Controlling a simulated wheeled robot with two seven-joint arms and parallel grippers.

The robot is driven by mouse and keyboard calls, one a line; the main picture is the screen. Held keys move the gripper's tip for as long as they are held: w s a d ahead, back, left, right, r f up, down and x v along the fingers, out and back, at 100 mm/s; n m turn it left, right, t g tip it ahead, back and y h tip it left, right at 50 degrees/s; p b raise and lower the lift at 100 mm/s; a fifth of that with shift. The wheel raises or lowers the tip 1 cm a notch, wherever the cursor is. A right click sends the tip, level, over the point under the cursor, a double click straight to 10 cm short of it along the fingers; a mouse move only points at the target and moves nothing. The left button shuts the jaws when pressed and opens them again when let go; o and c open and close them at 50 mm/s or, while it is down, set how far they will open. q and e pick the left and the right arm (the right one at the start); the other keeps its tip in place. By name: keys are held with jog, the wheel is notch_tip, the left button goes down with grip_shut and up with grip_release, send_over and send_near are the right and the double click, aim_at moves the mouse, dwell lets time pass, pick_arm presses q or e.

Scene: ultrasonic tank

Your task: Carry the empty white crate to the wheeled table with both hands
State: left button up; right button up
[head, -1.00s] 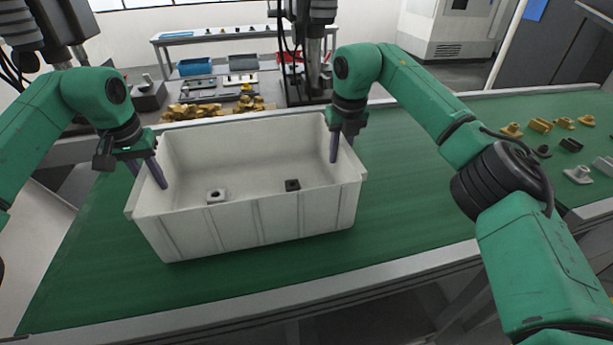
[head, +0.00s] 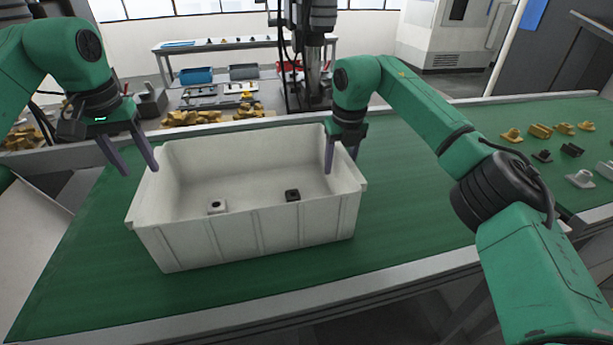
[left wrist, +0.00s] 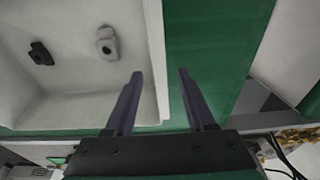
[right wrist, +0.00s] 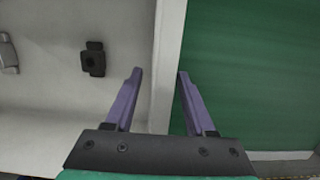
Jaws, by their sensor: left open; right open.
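The white crate (head: 255,238) stands on the green work surface, with a pale part (head: 216,206) and a dark part (head: 292,196) inside it, so it is not empty. My left gripper (head: 138,171) is open at the crate's left end. In the left wrist view (left wrist: 160,74) the crate's end wall appears between its fingers, but the fingertips look raised about the rim. My right gripper (head: 342,165) is open over the right end wall, one finger inside and one outside; the wall also runs between its fingers in the right wrist view (right wrist: 160,72). Neither gripper is closed on the crate.
Several yellow, dark and pale parts (head: 540,131) lie on the green surface (head: 420,215) at the right. Brass-coloured parts (head: 200,117) lie behind the crate. I cannot clearly identify the wheeled table.

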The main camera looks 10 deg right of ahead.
pick_arm(q)
jog(key=r, duration=0.3)
jog(key=shift+s+r, duration=0.35)
jog(key=shift+r, duration=0.05)
pick_arm(e)
jog(key=shift+r, duration=0.1)
jog(key=r, duration=0.4)
jog(key=s+r, duration=0.1)
jog(key=r, duration=0.3)
jog(key=s+r, duration=0.1)
jog(key=r, duration=0.2)
jog(key=shift+r, duration=0.4)
pick_arm(q)
jog(key=shift+w, duration=0.1)
jog(key=shift+f, duration=0.1)
pick_arm(e)
jog(key=shift+f, duration=0.1)
